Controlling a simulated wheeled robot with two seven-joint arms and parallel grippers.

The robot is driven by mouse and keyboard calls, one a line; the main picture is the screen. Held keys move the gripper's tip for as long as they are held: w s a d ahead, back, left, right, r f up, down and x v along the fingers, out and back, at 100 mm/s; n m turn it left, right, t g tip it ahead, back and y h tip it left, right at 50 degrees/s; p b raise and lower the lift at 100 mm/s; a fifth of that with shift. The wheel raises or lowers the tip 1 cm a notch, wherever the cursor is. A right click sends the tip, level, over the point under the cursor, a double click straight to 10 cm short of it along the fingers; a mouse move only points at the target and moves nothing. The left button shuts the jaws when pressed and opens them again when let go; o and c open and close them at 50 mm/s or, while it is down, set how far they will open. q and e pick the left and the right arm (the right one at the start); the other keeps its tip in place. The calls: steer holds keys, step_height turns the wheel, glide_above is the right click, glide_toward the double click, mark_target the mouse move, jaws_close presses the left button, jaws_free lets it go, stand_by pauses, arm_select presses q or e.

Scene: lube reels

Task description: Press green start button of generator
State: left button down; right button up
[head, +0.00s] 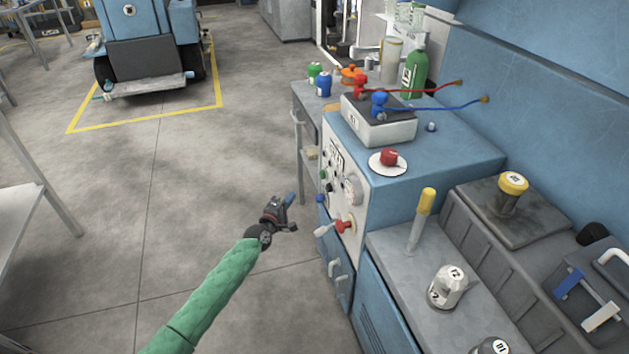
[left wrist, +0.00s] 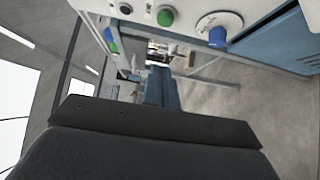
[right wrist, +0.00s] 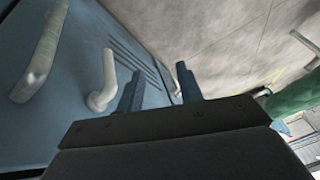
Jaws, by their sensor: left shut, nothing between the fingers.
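The generator (head: 440,150) is a blue cabinet with a white control panel (head: 345,180) on its side. In the left wrist view a round green button (left wrist: 165,17) sits on the panel edge near the top, beside a black button (left wrist: 125,8). My left gripper (head: 289,199), on the green-sleeved arm, is shut and empty, a little left of the panel and apart from it. Its blue fingers show below the green button in the left wrist view (left wrist: 160,86). My right gripper (right wrist: 160,88) is open and empty near the blue cabinet doors; it is outside the head view.
A blue knob (left wrist: 217,37) and a red knob (head: 343,226) stick out of the panel. Door handles (right wrist: 102,82) stand near my right gripper. A grey battery box (head: 378,125) and a red rotary switch (head: 389,158) are on top.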

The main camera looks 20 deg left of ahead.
mark_target(323, 175)
arm_select(q)
steer(key=shift+w, duration=0.1)
